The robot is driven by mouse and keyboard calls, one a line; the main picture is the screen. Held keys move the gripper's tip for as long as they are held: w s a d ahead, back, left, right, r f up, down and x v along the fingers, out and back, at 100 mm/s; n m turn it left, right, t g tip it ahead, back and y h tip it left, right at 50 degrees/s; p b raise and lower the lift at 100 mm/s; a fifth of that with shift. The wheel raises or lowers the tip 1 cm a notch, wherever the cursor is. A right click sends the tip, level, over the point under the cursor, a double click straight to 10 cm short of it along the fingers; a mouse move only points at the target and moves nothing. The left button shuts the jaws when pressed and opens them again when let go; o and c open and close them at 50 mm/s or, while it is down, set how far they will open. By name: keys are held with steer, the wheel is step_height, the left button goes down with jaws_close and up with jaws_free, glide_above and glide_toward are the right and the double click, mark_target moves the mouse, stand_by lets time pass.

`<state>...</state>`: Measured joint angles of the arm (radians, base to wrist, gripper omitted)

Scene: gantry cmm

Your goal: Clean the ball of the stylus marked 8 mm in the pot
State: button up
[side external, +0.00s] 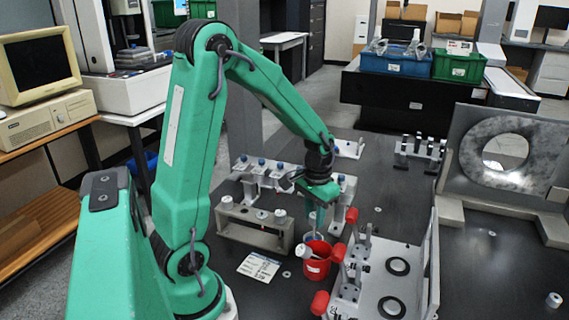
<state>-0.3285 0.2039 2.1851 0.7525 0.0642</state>
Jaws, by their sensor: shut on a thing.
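My gripper (319,206) is shut on a thin stylus and holds it pointing down, just behind and above the red pot (317,267). The stylus's lower end is by a blue rim (313,240) behind the red pot; I cannot tell whether its ball is inside. The 8 mm mark cannot be read in this view. A white cylindrical piece (303,251) leans in the red pot. A rack (258,238) with white-capped pieces stands left of the pot. Behind it, a rack (345,190) holds several blue-topped styli.
A white fixture plate (350,300) with red knobs (320,302) and black rings stands close right of the pot. A large grey plate with a round hole (530,185) stands at the right. A printed card (259,266) lies flat at the front left.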

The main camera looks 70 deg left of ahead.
steer(key=shift+r, duration=3)
